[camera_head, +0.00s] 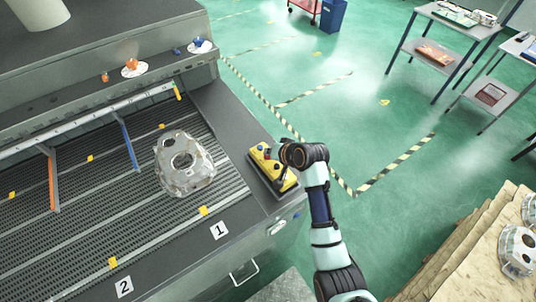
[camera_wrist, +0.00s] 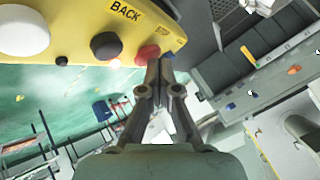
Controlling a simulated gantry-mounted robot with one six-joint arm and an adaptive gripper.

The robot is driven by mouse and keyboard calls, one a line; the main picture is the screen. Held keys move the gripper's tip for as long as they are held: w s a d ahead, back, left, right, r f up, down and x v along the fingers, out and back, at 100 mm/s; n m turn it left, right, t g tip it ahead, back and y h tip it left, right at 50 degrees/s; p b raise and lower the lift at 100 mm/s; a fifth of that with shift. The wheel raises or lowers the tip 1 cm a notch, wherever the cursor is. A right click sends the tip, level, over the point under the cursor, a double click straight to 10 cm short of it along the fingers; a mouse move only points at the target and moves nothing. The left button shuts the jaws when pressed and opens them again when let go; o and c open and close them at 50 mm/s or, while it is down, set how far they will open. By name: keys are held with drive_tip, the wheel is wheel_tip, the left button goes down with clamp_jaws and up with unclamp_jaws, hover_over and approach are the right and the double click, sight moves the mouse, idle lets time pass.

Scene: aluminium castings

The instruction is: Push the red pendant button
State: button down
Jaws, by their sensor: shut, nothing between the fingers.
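The yellow pendant (camera_head: 270,166) lies on the grey ledge to the right of the slatted conveyor. In the wrist view the pendant (camera_wrist: 90,12) fills the upper left, with a white button (camera_wrist: 22,30), a black button (camera_wrist: 105,45) and the red button (camera_wrist: 148,53) in a row. My gripper (camera_wrist: 160,62) is shut and empty, with its fingertips right at the red button. They appear to touch or nearly touch it; I cannot tell which. In the head view my gripper (camera_head: 279,151) is over the pendant, and my wrist hides part of it and the red button.
A casting (camera_head: 184,165) sits on the slatted conveyor (camera_head: 150,215), left of the pendant. Blue and orange knobs stand on the machine behind. A stack with castings (camera_head: 519,250) is at the lower right. The green floor beyond is mostly clear.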

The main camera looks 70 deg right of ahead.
drive_tip(key=shift+r+p, duration=0.75)
drive_tip(key=shift+r, duration=0.05)
wheel_tip(320, 180, up, 5)
drive_tip(key=p, duration=0.5)
drive_tip(key=shift+r, duration=0.1)
idle(0.5)
drive_tip(key=w+a+r+n+t+y, duration=0.1)
drive_tip(key=w+a+r+n, duration=0.2)
drive_tip(key=a, duration=0.5)
drive_tip(key=w+a+r+n+p, duration=0.1)
drive_tip(key=w+a+r+n, duration=0.2)
drive_tip(key=a, duration=0.6)
drive_tip(key=w+a+r+n+t+y, duration=0.15)
drive_tip(key=w+a+r, duration=0.25)
drive_tip(key=a, duration=0.4)
drive_tip(key=s+a+r+n, duration=0.2)
drive_tip(key=a+r, duration=0.1)
drive_tip(key=a, duration=0.4)
drive_tip(key=s+a+r+n+t+y, duration=0.1)
drive_tip(key=s+a+r+n, duration=0.1)
drive_tip(key=a, duration=0.5)
drive_tip(key=s+a+r+n+t, duration=0.1)
drive_tip(key=s+a+r+n, duration=0.1)
drive_tip(key=a, duration=0.5)
wheel_tip(320, 180, up, 2)
drive_tip(key=shift+r+n+y+p, duration=0.1)
drive_tip(key=shift+n+y+p, duration=0.25)
drive_tip(key=shift+n+p, duration=0.1)
